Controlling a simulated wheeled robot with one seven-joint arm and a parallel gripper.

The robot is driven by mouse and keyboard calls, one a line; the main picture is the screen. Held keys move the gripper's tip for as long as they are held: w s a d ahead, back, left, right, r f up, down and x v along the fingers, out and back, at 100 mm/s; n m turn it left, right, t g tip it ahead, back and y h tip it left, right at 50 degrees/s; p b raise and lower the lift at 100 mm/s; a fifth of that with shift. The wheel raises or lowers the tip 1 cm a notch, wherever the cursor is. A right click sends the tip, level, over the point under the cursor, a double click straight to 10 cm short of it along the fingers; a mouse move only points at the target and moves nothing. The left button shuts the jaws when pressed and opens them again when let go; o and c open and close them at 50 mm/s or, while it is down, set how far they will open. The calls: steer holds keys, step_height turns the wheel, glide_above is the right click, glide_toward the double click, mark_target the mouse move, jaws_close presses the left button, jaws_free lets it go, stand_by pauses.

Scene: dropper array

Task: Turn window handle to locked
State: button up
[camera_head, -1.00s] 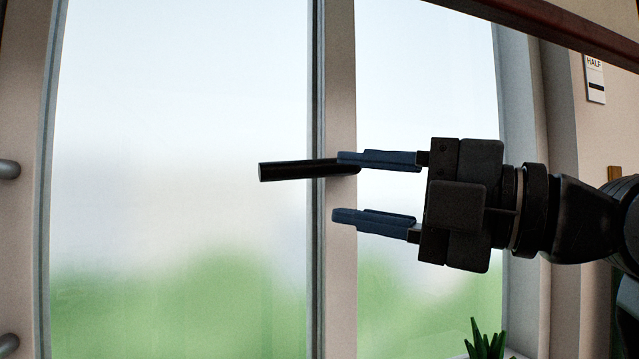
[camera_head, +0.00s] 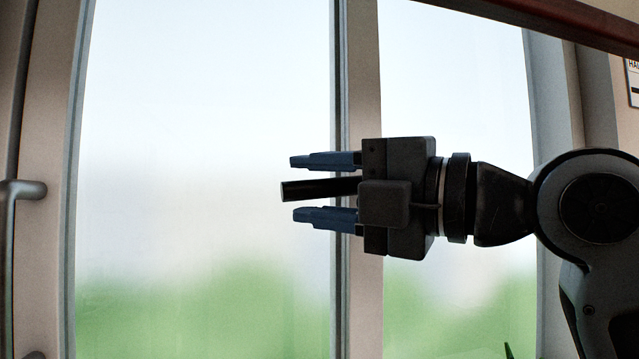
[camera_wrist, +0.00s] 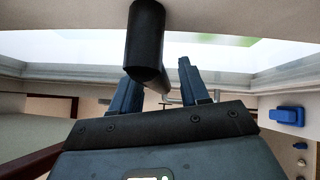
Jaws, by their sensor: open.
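The black window handle (camera_head: 312,189) points left, nearly level, from the window's middle post. My gripper (camera_head: 310,187) is open, with one blue finger above the handle and one below it in the head view. There are visible gaps between the handle and both fingers. The handle's pivot end is hidden behind my gripper. In the wrist view the handle (camera_wrist: 145,42) runs down from the top toward the gap between my blue fingers (camera_wrist: 156,85). Whether it touches a finger there is unclear.
The frosted window panes (camera_head: 200,120) fill the background. A grey metal pull handle (camera_head: 22,190) is on the left edge. A brown rail (camera_head: 560,22) crosses the upper right. A sign (camera_head: 634,82) is at the right edge. A blue object (camera_wrist: 287,115) shows on the wrist view's right.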

jaws_close()
stand_by(0.4)
